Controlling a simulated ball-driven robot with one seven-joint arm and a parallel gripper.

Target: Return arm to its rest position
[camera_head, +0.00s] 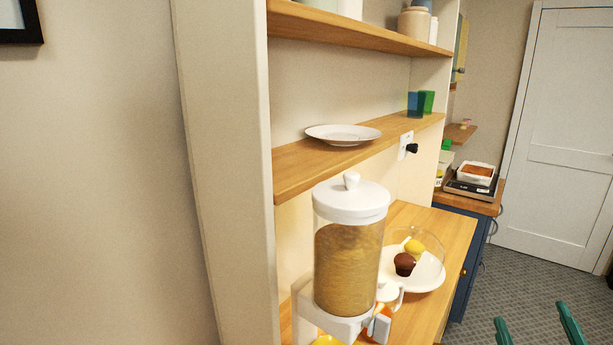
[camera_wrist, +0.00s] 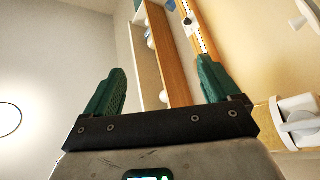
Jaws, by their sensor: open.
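My gripper (camera_wrist: 162,82) is open, its two green fingers wide apart with nothing between them in the wrist view. In the head view two green finger tips of my gripper (camera_head: 532,322) show at the bottom right edge, over the grey patterned floor. The rest of my arm is out of the head view. The fingers stand apart from the wooden counter (camera_head: 452,232) to their left. In the wrist view the gripper looks up along the wall and shelves, and it appears to touch nothing.
A cereal dispenser (camera_head: 347,262) stands on the counter. A cake plate (camera_head: 428,277) with muffins is behind it. A white plate (camera_head: 343,134) lies on the shelf (camera_head: 290,171). A blue cabinet (camera_head: 468,268) and a white door (camera_head: 560,140) are farther back. Floor (camera_head: 520,290) at right is clear.

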